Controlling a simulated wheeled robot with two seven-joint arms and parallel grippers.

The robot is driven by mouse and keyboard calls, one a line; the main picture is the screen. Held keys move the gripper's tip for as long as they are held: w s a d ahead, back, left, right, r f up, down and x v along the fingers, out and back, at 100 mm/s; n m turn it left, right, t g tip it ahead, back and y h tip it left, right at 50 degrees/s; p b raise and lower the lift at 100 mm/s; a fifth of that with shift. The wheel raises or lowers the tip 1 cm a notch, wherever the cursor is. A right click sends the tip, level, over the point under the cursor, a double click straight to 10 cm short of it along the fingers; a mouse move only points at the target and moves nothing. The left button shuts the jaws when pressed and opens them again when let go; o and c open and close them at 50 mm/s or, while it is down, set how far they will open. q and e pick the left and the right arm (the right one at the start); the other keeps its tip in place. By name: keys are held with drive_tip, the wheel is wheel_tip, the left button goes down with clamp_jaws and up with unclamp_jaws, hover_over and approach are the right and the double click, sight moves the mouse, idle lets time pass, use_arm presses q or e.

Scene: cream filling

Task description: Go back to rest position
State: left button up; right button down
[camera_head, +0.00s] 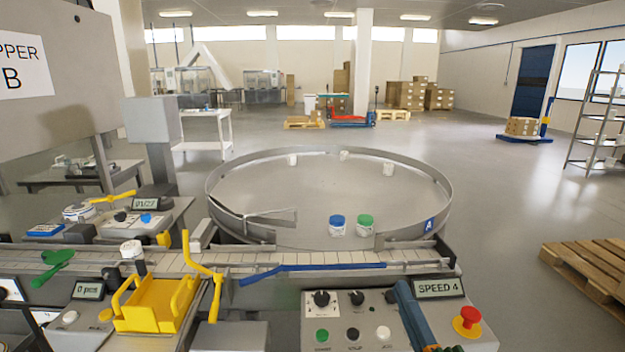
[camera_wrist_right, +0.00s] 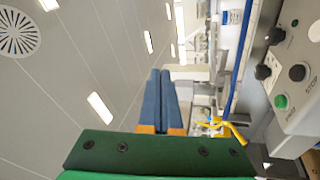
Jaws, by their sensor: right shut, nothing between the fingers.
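My right gripper (camera_head: 403,288) is at the lower right of the head view, in front of the control panel (camera_head: 290,331). Its blue fingers point up and away from me. In the right wrist view, the two blue fingers of the right gripper (camera_wrist_right: 160,74) lie together with nothing between them. They point toward the ceiling side of that picture. My left gripper does not show in either view.
A narrow conveyor (camera_head: 330,257) with a blue rail runs behind the panel. A round turntable (camera_head: 300,180) holds several small jars, including a blue-lidded one (camera_head: 337,225) and a green-lidded one (camera_head: 365,225). A red emergency button (camera_head: 467,318) stands right of my right gripper.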

drive_tip(key=s+d+f+m+g+h, duration=0.35)
drive_tip(key=f+m+g, duration=0.2)
drive_tip(key=f, duration=0.45)
drive_tip(key=s+d+f+m+g+h, duration=0.2)
drive_tip(key=s+d+f+m+g, duration=0.25)
drive_tip(key=f, duration=0.65)
drive_tip(key=s+a+f+m+g+y, duration=0.2)
drive_tip(key=s+a+f+m+g, duration=0.3)
drive_tip(key=s+f+g, duration=0.6)
drive_tip(key=s+f+t, duration=0.1)
drive_tip(key=s+f, duration=0.2)
drive_tip(key=f, duration=0.6)
drive_tip(key=s+f+t, duration=0.1)
drive_tip(key=s+f, duration=0.2)
drive_tip(key=f, duration=0.5)
drive_tip(key=s+d+f+g, duration=0.1)
drive_tip(key=s+d+f, duration=0.1)
drive_tip(key=s+f, duration=0.6)
drive_tip(key=shift+s, duration=1.15)
drive_tip(key=shift+d, duration=0.1)
idle(1.1)
